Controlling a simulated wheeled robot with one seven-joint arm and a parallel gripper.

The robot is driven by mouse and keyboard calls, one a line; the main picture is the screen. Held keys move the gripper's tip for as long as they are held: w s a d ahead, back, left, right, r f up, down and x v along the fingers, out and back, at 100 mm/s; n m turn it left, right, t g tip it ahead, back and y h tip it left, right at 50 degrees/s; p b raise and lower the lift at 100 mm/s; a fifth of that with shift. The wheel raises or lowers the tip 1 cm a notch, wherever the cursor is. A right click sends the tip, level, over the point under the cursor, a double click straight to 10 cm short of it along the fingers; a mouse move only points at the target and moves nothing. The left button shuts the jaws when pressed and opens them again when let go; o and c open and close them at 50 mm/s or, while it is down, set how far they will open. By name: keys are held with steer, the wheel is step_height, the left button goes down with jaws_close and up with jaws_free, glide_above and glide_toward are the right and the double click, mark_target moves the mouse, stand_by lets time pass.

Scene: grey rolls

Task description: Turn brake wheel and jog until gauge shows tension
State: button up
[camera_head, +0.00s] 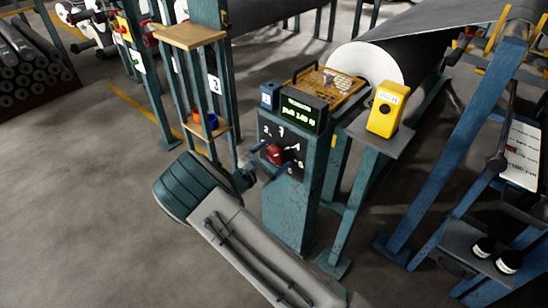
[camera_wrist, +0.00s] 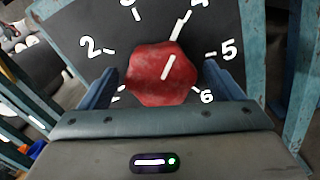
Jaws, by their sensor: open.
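The brake wheel is a red faceted knob (camera_head: 274,154) on a black dial panel (camera_head: 295,138) with white numbers, on a teal post. In the wrist view the knob (camera_wrist: 160,75) fills the middle, and its white line points up and right, roughly toward the 4. My gripper (camera_head: 266,160) is open, with one blue finger on each side of the knob; in the wrist view the gripper (camera_wrist: 158,80) shows no clear contact. The gauge (camera_head: 302,110) above the panel shows green text, too small to read surely. A yellow box (camera_head: 384,109) with a black button stands to the right.
A large dark roll with a white core end (camera_head: 366,66) lies behind the post. A wooden-topped stand (camera_head: 188,36) with small orange and blue cups rises to the left. The floor at lower left is clear.

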steer(key=shift+w+d, duration=0.15)
steer(key=shift+c, duration=0.4)
steer(key=c, duration=0.9)
steer(key=shift+r+n+p, duration=0.15)
steer(key=shift+n+p, duration=0.65)
steer(key=shift+p, duration=0.15)
steer(key=shift+n+p, duration=0.3)
steer(key=shift+n, duration=0.3)
steer(key=shift+f, duration=0.2)
steer(key=o, duration=1)
